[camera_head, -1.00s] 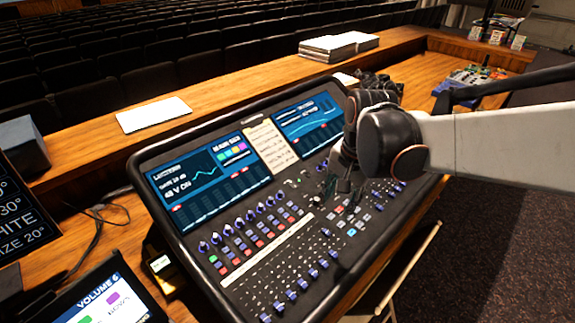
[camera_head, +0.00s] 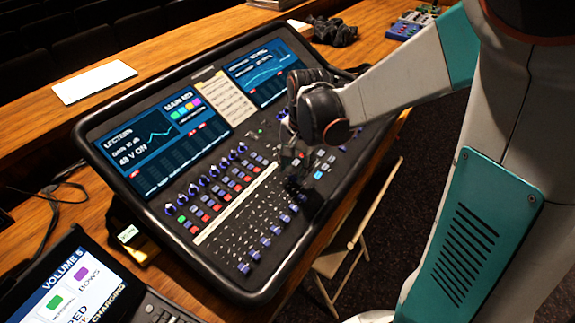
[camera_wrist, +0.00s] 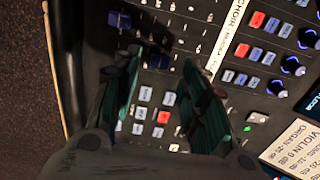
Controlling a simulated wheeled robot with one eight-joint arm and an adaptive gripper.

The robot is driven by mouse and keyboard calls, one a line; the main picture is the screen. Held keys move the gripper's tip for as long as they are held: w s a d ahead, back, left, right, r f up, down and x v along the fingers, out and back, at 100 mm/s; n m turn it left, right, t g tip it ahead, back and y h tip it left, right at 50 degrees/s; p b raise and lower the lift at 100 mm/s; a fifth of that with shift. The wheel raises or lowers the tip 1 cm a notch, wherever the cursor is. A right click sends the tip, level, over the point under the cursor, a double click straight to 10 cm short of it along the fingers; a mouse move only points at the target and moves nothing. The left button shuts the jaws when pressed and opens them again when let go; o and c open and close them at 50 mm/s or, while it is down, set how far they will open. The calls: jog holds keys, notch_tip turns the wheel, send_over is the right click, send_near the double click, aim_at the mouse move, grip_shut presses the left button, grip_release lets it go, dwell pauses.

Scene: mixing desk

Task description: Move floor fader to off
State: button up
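The mixing desk (camera_head: 180,215) has several blue fader caps (camera_head: 265,241) in a row along its near edge. I cannot read which one is the floor fader. My gripper (camera_head: 298,183) is low over the right part of the desk, at the right end of that fader row. Another blue fader cap (camera_wrist: 120,20) is just beyond the left finger. Whether the fingers touch a cap cannot be told.
The label strip (camera_wrist: 228,38) reads "CHOIR". Screens (camera_head: 160,145) line the desk's back. A tablet (camera_head: 75,285) stands front left. A folding chair (camera_head: 345,255) is below the near edge.

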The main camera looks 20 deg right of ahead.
aim_at(311, 192)
jog(key=shift+w+a+f+b, duration=0.1)
jog(key=shift+f+b, duration=0.25)
jog(key=shift+f, duration=1.05)
grip_shut()
jog(key=shift+s+d+f, duration=0.1)
jog(key=shift+s+d, duration=0.45)
jog(key=shift+s, duration=0.25)
jog(key=shift+s+d+f, duration=0.15)
jog(key=shift+s+d, duration=0.45)
jog(key=shift+s, duration=0.2)
jog(key=shift+s+d+f, duration=0.1)
jog(key=shift+s+d, duration=0.45)
jog(key=shift+s, duration=0.25)
grip_release()
jog(key=shift+d, duration=0.1)
jog(key=shift+r, duration=0.1)
notch_tip(311, 192, up, 12)
jog(key=s, duration=0.1)
jog(key=shift+s+d, duration=0.15)
jog(key=shift+d, duration=0.15)
